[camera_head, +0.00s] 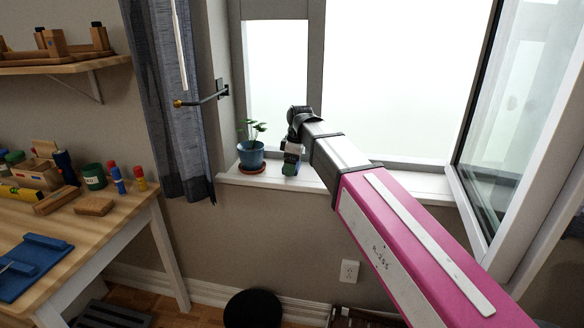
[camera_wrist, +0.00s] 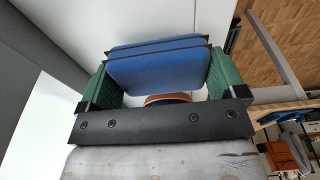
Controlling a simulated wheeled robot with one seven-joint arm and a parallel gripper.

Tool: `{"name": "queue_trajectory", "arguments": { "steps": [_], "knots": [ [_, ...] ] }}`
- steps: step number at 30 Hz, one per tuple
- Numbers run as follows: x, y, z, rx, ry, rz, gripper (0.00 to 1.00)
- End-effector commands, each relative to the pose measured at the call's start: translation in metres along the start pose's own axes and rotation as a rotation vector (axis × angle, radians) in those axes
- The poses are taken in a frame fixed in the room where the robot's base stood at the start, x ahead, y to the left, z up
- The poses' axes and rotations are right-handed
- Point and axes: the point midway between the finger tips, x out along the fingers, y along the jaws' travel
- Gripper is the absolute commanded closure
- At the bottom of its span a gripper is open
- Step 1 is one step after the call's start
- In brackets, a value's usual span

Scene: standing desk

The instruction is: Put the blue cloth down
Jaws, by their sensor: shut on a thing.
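My gripper (camera_head: 291,166) is at the windowsill, just right of the potted plant in the head view. In the wrist view its green fingers (camera_wrist: 158,82) are shut on a blue, block-like thing with dark edges, which I take to be the blue cloth (camera_wrist: 155,68). The cloth spans the space between the fingers. In the head view the gripper largely hides it. I cannot tell whether the cloth touches the sill.
The blue plant pot (camera_head: 251,155) stands on a terracotta saucer (camera_head: 251,169), close beside my gripper. The white windowsill (camera_head: 335,180) is clear to the right. An open window pane (camera_head: 520,110) juts in at right. A cluttered wooden workbench (camera_head: 110,215) stands left.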

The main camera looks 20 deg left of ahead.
Motion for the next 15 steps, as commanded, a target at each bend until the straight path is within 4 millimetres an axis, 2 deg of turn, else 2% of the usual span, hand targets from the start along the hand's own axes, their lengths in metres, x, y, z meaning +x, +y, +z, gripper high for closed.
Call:
{"name": "queue_trajectory", "arguments": {
  "steps": [3, 15],
  "knots": [
    [0.0111, -0.0005, 0.0018, 0.000, -0.001, -0.001, 0.32],
    [0.0151, -0.0003, 0.0021, 0.000, 0.000, 0.000, 0.32]
  ]
}}
